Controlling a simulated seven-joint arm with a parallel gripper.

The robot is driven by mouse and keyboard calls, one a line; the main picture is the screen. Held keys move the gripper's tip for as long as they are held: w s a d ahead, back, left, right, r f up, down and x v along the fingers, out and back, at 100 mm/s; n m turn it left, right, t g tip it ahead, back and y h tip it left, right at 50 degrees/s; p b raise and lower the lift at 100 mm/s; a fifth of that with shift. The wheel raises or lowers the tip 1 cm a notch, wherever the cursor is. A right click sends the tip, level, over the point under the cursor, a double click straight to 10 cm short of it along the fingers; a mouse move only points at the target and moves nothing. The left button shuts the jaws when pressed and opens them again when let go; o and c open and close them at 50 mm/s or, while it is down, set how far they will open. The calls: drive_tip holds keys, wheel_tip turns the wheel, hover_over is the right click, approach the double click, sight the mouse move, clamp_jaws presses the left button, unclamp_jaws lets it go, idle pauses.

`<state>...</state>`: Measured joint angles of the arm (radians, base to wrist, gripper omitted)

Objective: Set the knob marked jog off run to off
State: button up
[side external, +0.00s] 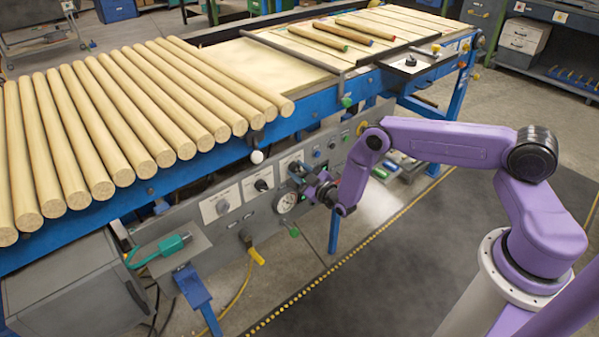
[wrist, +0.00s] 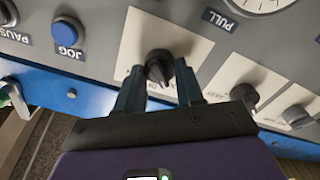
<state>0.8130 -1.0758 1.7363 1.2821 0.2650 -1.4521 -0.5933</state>
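A black knob (wrist: 158,66) on a white plate stands on the grey control panel (wrist: 100,15) in the wrist view. Its plate's markings are hidden or too small to read, so I cannot tell whether it is the jog off run knob or where it points. My gripper (wrist: 160,74) is open, with one finger on each side of this knob and visible gaps beside it. In the side view my gripper (side external: 308,180) is at the panel, hiding most of this knob.
A blue JOG button (wrist: 67,32) is left of the knob, and a gauge (wrist: 255,4) is beyond the PULL label. In the side view, a blue-framed conveyor (side external: 160,180) with wooden rods overhangs the panel.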

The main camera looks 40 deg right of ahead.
drive_tip(key=shift+m, duration=0.4)
drive_tip(key=m, duration=0.3)
drive_tip(key=shift+m, duration=2.4)
drive_tip(key=o, duration=1)
drive_tip(key=shift+o, duration=0.2)
drive_tip(key=shift+s, duration=0.1)
drive_tip(key=s, duration=1.7)
drive_tip(key=shift+s, duration=0.15)
